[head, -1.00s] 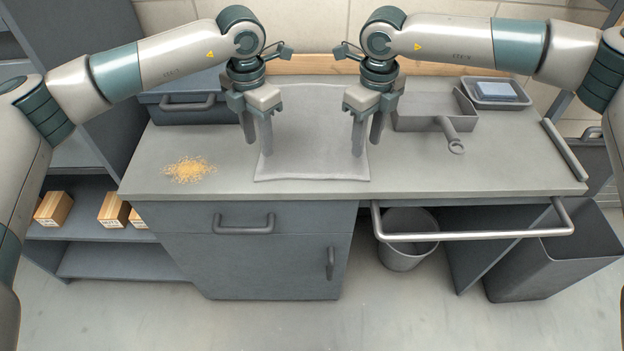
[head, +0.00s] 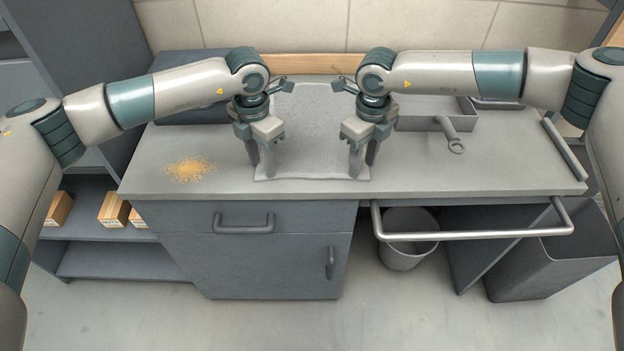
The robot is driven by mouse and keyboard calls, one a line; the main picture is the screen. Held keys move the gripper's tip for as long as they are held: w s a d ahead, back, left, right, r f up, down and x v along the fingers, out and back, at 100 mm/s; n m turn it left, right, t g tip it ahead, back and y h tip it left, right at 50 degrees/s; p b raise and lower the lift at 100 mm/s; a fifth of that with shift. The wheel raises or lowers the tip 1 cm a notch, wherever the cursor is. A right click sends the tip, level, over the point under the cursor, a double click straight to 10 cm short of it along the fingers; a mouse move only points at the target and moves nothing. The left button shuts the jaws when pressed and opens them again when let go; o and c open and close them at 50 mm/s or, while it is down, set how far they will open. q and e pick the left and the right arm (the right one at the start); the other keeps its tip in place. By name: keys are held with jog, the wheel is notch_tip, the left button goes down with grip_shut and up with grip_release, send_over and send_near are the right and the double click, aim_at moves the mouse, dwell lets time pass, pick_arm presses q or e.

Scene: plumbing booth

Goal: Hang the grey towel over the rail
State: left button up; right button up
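The grey towel (head: 312,135) lies spread flat on the grey worktop, its near edge close to the worktop's front edge. My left gripper (head: 263,172) points down at the towel's near left corner. My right gripper (head: 362,170) points down at its near right corner. The fingertips of both are at the towel's surface, and the fingers of each show close together. Whether cloth is pinched between them is hidden. The rail (head: 475,237) is a pale metal bar in front of the worktop's right half, with nothing on it.
A pile of yellowish shavings (head: 189,169) lies left of the towel on the worktop (head: 460,180). A grey tray (head: 436,120) and a ring-ended tool (head: 453,138) lie to the right. A bucket (head: 405,255) and a dark bin (head: 545,270) stand below the rail.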

pick_arm(q)
jog(key=shift+f+b, duration=0.25)
jog(key=shift+b, duration=0.05)
pick_arm(e)
jog(key=shift+f, duration=0.25)
pick_arm(q)
jog(key=shift+r, duration=0.1)
pick_arm(e)
jog(key=shift+r, duration=0.1)
pick_arm(q)
jog(key=shift+c, duration=0.4)
pick_arm(e)
jog(key=shift+c, duration=0.4)
pick_arm(q)
grip_shut()
pick_arm(e)
jog(key=shift+s, duration=0.1)
grip_shut()
pick_arm(q)
jog(key=shift+a+p, duration=0.1)
jog(key=shift+p, duration=0.2)
pick_arm(e)
jog(key=shift+d+r, duration=0.1)
